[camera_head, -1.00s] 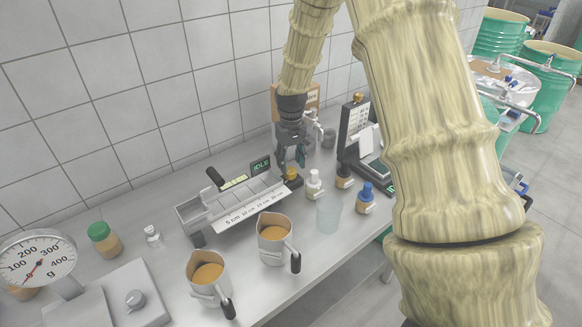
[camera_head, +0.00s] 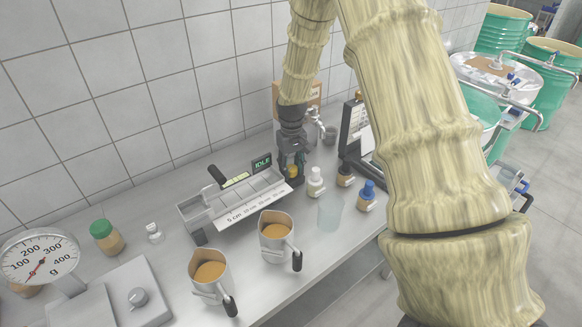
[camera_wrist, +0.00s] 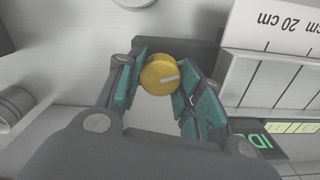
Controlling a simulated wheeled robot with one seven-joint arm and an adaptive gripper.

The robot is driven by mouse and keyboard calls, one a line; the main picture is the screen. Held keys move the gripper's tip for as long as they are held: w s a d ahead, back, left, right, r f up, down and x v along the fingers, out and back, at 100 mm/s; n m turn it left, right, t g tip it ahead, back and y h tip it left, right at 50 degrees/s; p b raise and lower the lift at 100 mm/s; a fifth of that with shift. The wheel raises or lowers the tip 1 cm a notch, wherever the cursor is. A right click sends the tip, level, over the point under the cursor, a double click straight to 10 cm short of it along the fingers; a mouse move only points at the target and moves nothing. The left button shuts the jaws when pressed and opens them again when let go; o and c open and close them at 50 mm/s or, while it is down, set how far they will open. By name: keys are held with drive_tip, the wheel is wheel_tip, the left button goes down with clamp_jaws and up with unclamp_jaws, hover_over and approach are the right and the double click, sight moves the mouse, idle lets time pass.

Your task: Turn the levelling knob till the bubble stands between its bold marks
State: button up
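The yellow levelling knob (camera_wrist: 160,76) has a pale pointer mark on top and sits on a dark block at the right end of the grey trough instrument (camera_head: 225,208). It also shows in the head view (camera_head: 293,171). My gripper (camera_wrist: 157,88) points down over the knob, with one teal-padded finger on each side of it. The fingers are spread; a gap shows at the left finger, and I cannot tell whether the right one touches. The level vial (camera_head: 236,180) is a pale yellow-green strip on the instrument's back; its bubble is too small to make out.
An IDLE display (camera_head: 262,162) stands behind the trough. A white-capped bottle (camera_head: 316,183), a clear cup (camera_head: 329,212) and a blue-capped jar (camera_head: 367,197) stand close to the right. Two jugs of orange-brown liquid, one a jug (camera_head: 276,238) near the trough, stand in front.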

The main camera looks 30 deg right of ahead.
sight(292, 167)
drive_tip(key=shift+d, duration=0.1)
drive_tip(key=n+p, duration=0.1)
drive_tip(key=n, duration=0.3)
drive_tip(key=shift+r, duration=0.1)
drive_tip(key=n+p, duration=0.1)
drive_tip(key=n, duration=0.2)
drive_tip(key=shift+n, duration=0.3)
drive_tip(key=n+p, duration=0.1)
drive_tip(key=n, duration=0.3)
drive_tip(key=shift+s, duration=0.1)
drive_tip(key=shift+c, duration=0.2)
drive_tip(key=shift+n+p, duration=0.5)
drive_tip(key=shift+n, duration=1.5)
drive_tip(key=o, duration=0.8)
wheel_tip(292, 167, up, 12)
